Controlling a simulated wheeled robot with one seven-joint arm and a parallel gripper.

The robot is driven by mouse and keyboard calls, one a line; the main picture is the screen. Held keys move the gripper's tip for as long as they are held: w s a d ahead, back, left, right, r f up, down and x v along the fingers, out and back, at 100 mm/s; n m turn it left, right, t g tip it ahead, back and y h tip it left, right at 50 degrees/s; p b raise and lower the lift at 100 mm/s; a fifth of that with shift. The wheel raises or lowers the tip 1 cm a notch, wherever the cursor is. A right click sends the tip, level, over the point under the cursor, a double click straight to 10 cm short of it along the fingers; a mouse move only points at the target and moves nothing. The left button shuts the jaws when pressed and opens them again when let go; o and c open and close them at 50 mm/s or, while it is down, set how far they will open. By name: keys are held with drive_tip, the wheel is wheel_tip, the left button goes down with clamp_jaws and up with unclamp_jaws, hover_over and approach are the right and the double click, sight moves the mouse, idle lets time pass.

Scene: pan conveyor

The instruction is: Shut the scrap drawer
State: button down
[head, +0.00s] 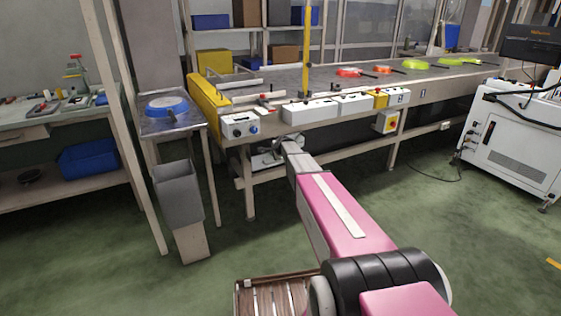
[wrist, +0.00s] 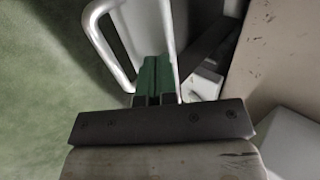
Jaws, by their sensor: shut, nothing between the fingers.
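In the wrist view, a pale drawer front (wrist: 147,28) carries a white bar handle (wrist: 104,48) on its left. I take this to be the scrap drawer. My gripper (wrist: 152,62) has its green fingers together and empty. They overlap the drawer front in the picture, just right of the handle's lower end; I cannot tell whether they touch it. In the head view my arm reaches under the conveyor's near left end, where the grey drawer parts (head: 262,160) show only partly beside my wrist. How far the drawer stands out is unclear.
The conveyor (head: 325,78) bears several bright pans, with control boxes (head: 310,112) along its front edge. A grey bin (head: 178,193) stands left, below a small table with a blue-rimmed pan (head: 167,106). A beige beam (wrist: 284,60) is close right in the wrist view. Green floor lies open.

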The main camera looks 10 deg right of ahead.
drive_tip(key=w+a, duration=0.1)
drive_tip(key=w, duration=0.3)
drive_tip(key=w+a, duration=0.1)
drive_tip(key=w, duration=0.2)
drive_tip(key=w+a, duration=0.1)
drive_tip(key=w, duration=0.3)
drive_tip(key=shift+w+a, duration=0.3)
drive_tip(key=shift+a, duration=0.1)
drive_tip(key=shift+w+r, duration=0.1)
drive_tip(key=shift+s+d, duration=0.1)
drive_tip(key=shift+s, duration=0.4)
drive_tip(key=s, duration=0.2)
drive_tip(key=s+d, duration=0.1)
drive_tip(key=s, duration=0.1)
drive_tip(key=shift+s+d+r, duration=0.1)
drive_tip(key=shift+d, duration=0.05)
drive_tip(key=v, duration=0.9)
drive_tip(key=s+f+n+g+h, duration=0.1)
drive_tip(key=s+f+n+g, duration=0.1)
drive_tip(key=s, duration=1.5)
drive_tip(key=s+f+n+g+h, duration=0.1)
drive_tip(key=s+f+n+g, duration=0.2)
drive_tip(key=s, duration=1.4)
drive_tip(key=s+f+n+g+h, duration=0.1)
drive_tip(key=s+n+g, duration=0.3)
drive_tip(key=s+n, duration=0.5)
drive_tip(key=s+f, duration=0.1)
drive_tip(key=s, duration=0.7)
drive_tip(key=shift+d+f, duration=0.25)
drive_tip(key=shift+d, duration=0.05)
